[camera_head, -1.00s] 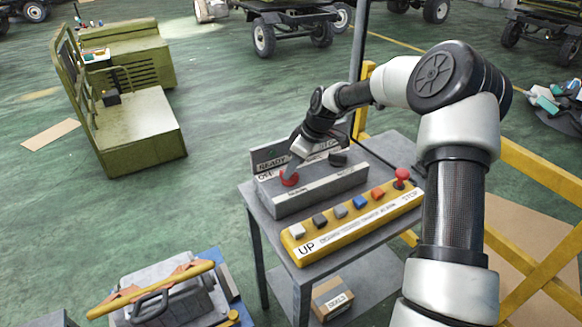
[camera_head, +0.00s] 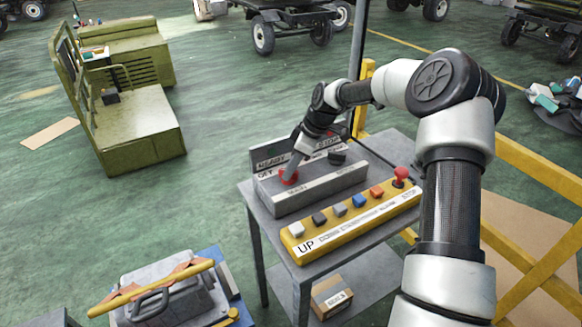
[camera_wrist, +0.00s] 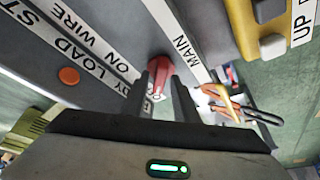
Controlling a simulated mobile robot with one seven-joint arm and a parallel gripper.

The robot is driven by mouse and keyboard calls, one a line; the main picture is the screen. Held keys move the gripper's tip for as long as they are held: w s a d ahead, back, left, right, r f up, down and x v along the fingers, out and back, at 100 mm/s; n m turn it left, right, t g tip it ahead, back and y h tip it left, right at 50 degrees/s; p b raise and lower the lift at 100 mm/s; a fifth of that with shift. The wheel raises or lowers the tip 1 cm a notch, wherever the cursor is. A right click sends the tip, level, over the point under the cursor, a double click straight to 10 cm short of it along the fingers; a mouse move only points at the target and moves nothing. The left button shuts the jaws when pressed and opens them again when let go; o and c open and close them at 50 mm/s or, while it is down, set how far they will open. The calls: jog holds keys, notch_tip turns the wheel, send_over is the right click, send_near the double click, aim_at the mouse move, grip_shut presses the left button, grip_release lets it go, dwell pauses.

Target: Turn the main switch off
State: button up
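The main switch is a red knob (camera_head: 289,177) at the left of the grey control box (camera_head: 318,190), in front of its OFF label. In the wrist view the red knob (camera_wrist: 160,73) sits between my two fingers, beside the MAIN label (camera_wrist: 180,45). My gripper (camera_wrist: 158,88) points down at the box, with one finger close against each side of the knob. It looks shut on the knob, and I see no clear gap at the fingertips. In the head view my gripper (camera_head: 292,167) partly covers the knob and the labels behind it.
A black knob (camera_head: 337,158) stands right of the red one. A yellow button panel (camera_head: 352,225) with several buttons and a red STOP mushroom (camera_head: 401,175) lies in front on the same grey table (camera_head: 258,212). A yellow railing (camera_head: 535,168) is at the right.

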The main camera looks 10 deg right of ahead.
jog(key=shift+o, duration=0.2)
jog(key=v, duration=1.7)
jog(key=shift+r+b, duration=0.2)
jog(key=shift+b, duration=0.2)
